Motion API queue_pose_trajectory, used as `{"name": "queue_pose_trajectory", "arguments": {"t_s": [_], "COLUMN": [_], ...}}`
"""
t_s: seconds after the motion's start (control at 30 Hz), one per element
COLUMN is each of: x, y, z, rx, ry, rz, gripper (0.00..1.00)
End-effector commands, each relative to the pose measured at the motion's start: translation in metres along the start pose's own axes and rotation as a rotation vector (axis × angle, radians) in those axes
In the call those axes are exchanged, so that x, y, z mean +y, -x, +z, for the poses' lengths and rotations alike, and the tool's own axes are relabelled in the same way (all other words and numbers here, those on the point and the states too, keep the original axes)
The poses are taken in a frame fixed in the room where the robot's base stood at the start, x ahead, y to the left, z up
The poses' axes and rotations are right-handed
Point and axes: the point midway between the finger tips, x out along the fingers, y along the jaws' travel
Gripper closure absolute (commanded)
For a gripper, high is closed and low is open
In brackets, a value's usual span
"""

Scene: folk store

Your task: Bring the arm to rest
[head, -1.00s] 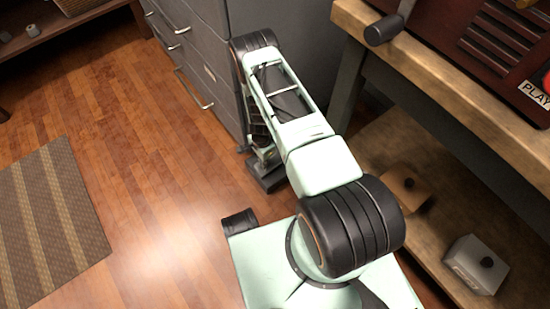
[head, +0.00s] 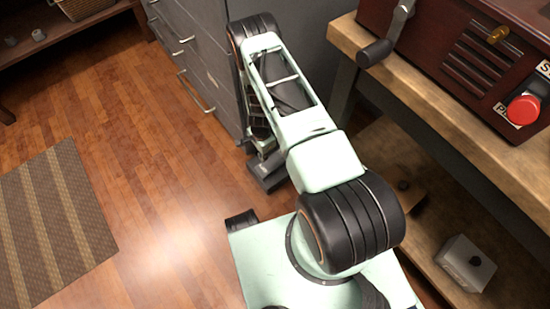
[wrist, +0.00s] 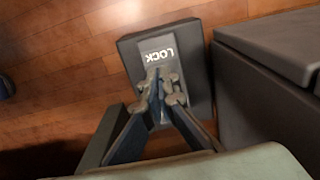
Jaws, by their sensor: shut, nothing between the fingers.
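My arm (head: 318,160) is folded, reaching from its shoulder toward the grey cabinet and bending down at the far end. My gripper (wrist: 160,88) shows in the wrist view with its fingers together and nothing between them. In the head view it is mostly hidden behind the arm's far end. In the wrist view a dark block (wrist: 197,64) with a light plate reading LOCK shows beyond the fingers. I cannot tell whether they touch it.
The grey drawer cabinet (head: 199,62) stands close beside the arm's far end. A wooden workbench (head: 440,99) with a red button (head: 523,109) is at the right, with a grey box (head: 466,263) on its lower shelf. Wooden floor (head: 140,150) and a striped rug (head: 52,225) lie open at left.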

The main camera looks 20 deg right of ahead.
Motion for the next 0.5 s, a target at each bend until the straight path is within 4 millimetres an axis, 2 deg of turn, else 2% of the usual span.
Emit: {"name": "queue_pose_trajectory", "arguments": {"t_s": [0.03,0.13,0.5], "x": [0.0002,0.0006,0.0004], "y": [0.0086,0.0138,0.0129], "z": [0.0001,0.0002,0.0001], "rx": [0.000,0.000,0.000], "ry": [0.000,0.000,0.000], "rz": [0.000,0.001,0.001], "gripper": [1.00,1.00,1.00]}}
